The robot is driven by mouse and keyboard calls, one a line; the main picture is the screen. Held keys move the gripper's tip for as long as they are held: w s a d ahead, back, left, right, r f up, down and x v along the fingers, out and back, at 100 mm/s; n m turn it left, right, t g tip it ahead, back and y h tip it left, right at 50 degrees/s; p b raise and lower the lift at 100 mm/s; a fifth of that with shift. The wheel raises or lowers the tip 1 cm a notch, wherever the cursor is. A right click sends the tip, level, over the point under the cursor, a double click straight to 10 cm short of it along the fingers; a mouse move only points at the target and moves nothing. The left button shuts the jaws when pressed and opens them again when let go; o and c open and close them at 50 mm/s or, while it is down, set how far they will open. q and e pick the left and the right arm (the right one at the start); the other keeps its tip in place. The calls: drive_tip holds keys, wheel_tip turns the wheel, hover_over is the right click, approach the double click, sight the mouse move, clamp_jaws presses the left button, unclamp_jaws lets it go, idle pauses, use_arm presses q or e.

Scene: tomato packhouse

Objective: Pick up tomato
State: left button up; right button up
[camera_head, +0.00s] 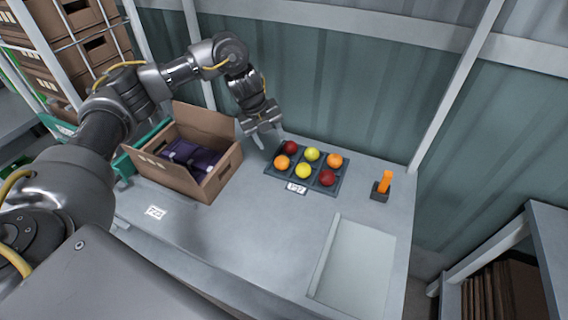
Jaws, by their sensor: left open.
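Several tomatoes sit in a dark tray (310,184) on the grey table. In the back row are a dark red tomato (290,147), a yellow tomato (312,154) and an orange tomato (335,160). In the front row are an orange tomato (282,162), a yellow tomato (303,171) and a red tomato (327,178). My left gripper (270,143) is open above the table, just left of the tray and near the dark red tomato. Its fingers point down, and I see nothing between them. My right gripper is not in view.
An open cardboard box (211,186) with dark purple contents stands left of the tray. A pale recessed panel (355,268) lies front right. The table's front middle is clear.

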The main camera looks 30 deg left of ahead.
sight(279, 158)
use_arm(q)
drive_tip(key=x, duration=0.5)
drive_tip(key=shift+a+f, duration=0.1)
drive_tip(key=shift+s+f, duration=0.1)
drive_tip(key=x, duration=0.1)
drive_tip(key=p+x, duration=0.1)
drive_tip(key=x, duration=0.3)
drive_tip(key=shift+d, duration=0.25)
drive_tip(key=shift+c, duration=0.4)
drive_tip(key=c, duration=0.3)
